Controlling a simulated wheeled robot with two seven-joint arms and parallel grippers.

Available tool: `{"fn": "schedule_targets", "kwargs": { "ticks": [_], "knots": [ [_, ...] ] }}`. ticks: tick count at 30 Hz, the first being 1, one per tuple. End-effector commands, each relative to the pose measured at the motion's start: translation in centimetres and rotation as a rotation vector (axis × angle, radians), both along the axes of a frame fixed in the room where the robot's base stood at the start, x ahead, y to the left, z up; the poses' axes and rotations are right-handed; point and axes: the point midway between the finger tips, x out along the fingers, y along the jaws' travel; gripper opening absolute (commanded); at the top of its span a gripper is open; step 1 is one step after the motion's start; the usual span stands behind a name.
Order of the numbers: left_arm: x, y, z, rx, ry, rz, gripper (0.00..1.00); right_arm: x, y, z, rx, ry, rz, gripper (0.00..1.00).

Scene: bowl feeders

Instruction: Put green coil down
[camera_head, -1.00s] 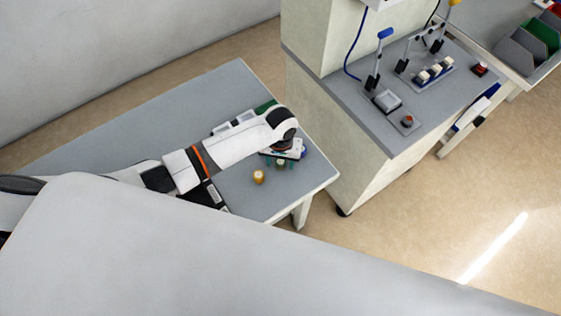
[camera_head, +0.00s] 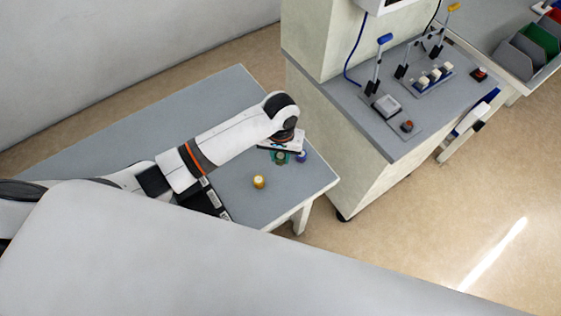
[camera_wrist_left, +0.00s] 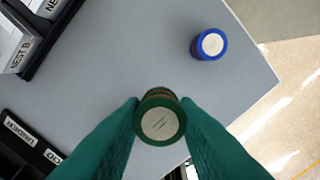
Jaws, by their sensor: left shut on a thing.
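My left gripper (camera_head: 280,157) is over the right end of the grey table (camera_head: 190,115). Its green fingers are shut on the green coil (camera_wrist_left: 160,118), which shows end-on in the left wrist view, upright with a pale round top. I cannot tell whether the coil's base touches the table. A blue coil (camera_wrist_left: 209,44) stands apart from it near the table's edge, and also shows in the head view (camera_head: 302,156). My right gripper is not in view.
A yellow coil (camera_head: 258,182) stands on the table near its front edge. Black labelled holders lie to the left, one marked NEST B (camera_wrist_left: 30,45). A cabinet with levers and buttons (camera_head: 385,105) stands right of the table. Bare tabletop surrounds the blue coil.

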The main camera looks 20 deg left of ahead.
Motion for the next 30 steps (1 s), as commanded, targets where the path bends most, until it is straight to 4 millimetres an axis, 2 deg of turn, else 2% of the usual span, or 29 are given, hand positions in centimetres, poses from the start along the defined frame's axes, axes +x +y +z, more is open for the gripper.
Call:
{"fn": "schedule_targets", "kwargs": {
  "ticks": [4,14,17,18,21,24,27,30],
  "knots": [
    [0.1,-0.1,2.5,-0.002,-0.002,-0.001,0.05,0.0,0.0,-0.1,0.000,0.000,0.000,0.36],
    [0.2,0.2,4.9,0.001,-0.004,-0.002,0.05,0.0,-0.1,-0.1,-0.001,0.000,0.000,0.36],
    [0.3,1.0,7.7,0.005,-0.010,-0.014,0.05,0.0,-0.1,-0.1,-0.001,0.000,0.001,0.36],
    [0.2,1.4,9.3,0.006,-0.012,-0.023,0.05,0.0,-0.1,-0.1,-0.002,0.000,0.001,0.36],
    [-1.2,2.6,13.4,0.009,-0.013,-0.052,0.05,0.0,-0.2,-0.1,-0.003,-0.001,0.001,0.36],
    [-3.4,3.7,16.4,0.009,-0.008,-0.080,0.05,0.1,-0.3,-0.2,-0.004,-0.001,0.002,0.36],
    [-5.5,4.6,18.4,0.007,-0.005,-0.102,0.05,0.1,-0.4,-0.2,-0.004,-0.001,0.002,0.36],
    [-7.1,5.3,19.6,0.004,-0.001,-0.115,0.05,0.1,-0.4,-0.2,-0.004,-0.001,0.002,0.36]
  ]
}}
